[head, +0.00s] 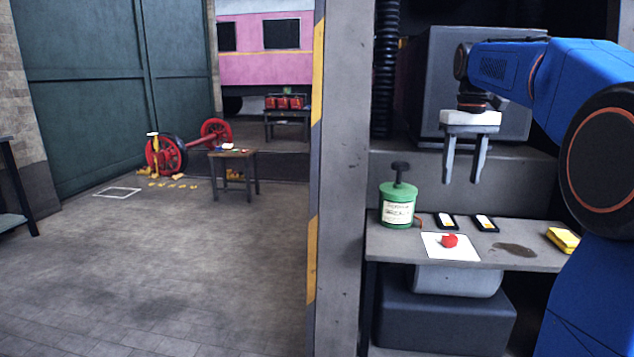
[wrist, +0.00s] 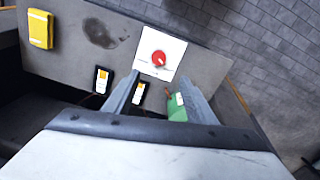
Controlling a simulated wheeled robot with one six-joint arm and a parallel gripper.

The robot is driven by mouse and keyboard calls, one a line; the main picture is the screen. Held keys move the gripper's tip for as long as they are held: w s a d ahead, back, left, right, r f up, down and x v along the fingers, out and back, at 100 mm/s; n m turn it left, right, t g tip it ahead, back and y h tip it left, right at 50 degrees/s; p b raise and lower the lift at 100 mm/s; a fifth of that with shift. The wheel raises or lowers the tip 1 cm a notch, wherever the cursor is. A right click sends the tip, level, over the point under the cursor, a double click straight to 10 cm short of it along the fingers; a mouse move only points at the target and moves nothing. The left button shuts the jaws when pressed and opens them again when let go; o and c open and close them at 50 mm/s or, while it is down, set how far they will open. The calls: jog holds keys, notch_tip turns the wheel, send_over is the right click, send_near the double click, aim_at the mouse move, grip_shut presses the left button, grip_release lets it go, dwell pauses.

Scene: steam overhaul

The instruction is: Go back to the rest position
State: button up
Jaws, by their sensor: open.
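My gripper (head: 465,180) hangs from my blue arm above the grey bench, fingers pointing down. Its two fingers are apart with nothing between them in the head view. In the wrist view my gripper (wrist: 157,85) also shows both fingers apart, above the bench. Below it a red knob-like part (head: 449,241) lies on a white sheet (head: 468,253); the red part (wrist: 159,59) and sheet (wrist: 175,44) also show in the wrist view. The gripper touches nothing on the bench.
On the bench (head: 400,243) stand a green labelled canister (head: 397,206) with a dark handle, two small dark devices (head: 446,221) (head: 485,223) and a yellow folded cloth (head: 563,239), beside a dark stain. A grey pillar (head: 343,180) stands left. Red wheels (head: 166,156) and a small table (head: 233,155) stand far left.

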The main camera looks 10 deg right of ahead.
jog(key=s+a+f+t, duration=0.1)
jog(key=s+a+f, duration=0.35)
jog(key=s, duration=0.35)
jog(key=s+a+f+t, duration=0.1)
jog(key=s+a+f, duration=0.35)
jog(key=s, duration=0.25)
jog(key=s+a+f+t, duration=0.1)
jog(key=s+a+f, duration=0.2)
jog(key=s+f, duration=0.4)
jog(key=s+a+f+t, duration=0.1)
jog(key=s+a+f, duration=0.2)
jog(key=s+f, duration=0.4)
notch_tip(320, 180, down, 2)
jog(key=shift+s+f+n+t, duration=0.2)
jog(key=shift+s+n+t, duration=0.2)
jog(key=shift+a, duration=0.1)
jog(key=shift+c, duration=0.2)
